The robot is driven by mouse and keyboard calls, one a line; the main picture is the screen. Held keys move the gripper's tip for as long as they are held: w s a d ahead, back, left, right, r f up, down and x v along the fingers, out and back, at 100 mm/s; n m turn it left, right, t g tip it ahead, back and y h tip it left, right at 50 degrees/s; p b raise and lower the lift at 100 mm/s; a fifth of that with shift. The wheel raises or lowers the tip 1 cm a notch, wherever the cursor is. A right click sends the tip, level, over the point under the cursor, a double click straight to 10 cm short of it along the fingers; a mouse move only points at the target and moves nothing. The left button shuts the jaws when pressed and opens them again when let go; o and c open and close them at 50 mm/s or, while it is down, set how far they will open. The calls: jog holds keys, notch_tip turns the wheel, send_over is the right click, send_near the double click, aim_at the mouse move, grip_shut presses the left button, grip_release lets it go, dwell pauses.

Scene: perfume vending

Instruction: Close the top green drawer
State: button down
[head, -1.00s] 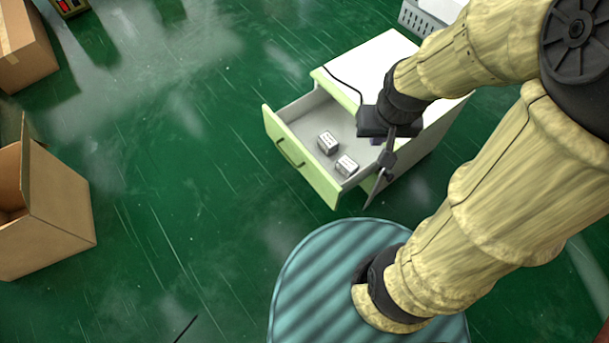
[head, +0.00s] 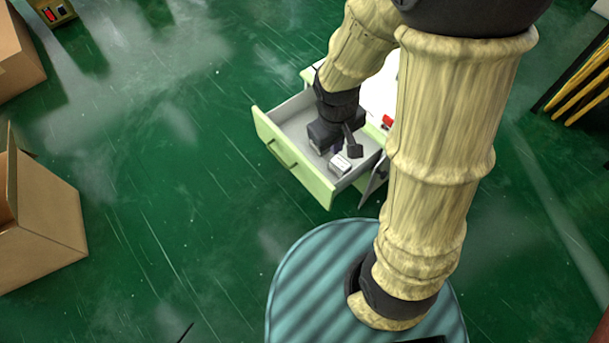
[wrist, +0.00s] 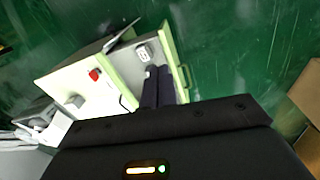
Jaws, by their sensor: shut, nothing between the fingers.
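The top green drawer (head: 296,160) is pulled out of the white-topped cabinet, its pale green front panel and dark handle facing the lower left in the head view. In the wrist view the drawer front (wrist: 175,62) is to the right of the fingers. My gripper (head: 346,150) is over the open drawer, its fingers shut and empty. In the wrist view the gripper (wrist: 158,72) appears over the drawer's interior, behind the front panel. A small grey-white box (head: 340,165) lies in the drawer beside the fingers. Whether the fingers touch the drawer cannot be told.
A lower panel (head: 374,182) of the cabinet stands ajar below the drawer. A red item (head: 387,121) sits on the cabinet top. Cardboard boxes (head: 45,215) stand at the left. The green floor (head: 170,180) before the drawer front is clear.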

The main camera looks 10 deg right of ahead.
jog(key=w+a+f+n+t+h+b, duration=0.1)
jog(key=a+f+n+t+h+b, duration=0.1)
jog(key=a+f+n, duration=0.5)
jog(key=w+a+f+n+t+h+b, duration=0.1)
jog(key=a+f+n+t+h+b, duration=0.1)
jog(key=a+f+n, duration=0.6)
notch_tip(320, 180, down, 7)
jog(key=n+h+b, duration=0.1)
jog(key=n+h, duration=0.1)
jog(key=n, duration=0.2)
jog(key=shift+w+a, duration=0.2)
jog(key=shift+w, duration=0.15)
jog(key=b, duration=0.7)
send_near(311, 172)
jog(key=shift+x, duration=3)
jog(key=shift+f, duration=0.15)
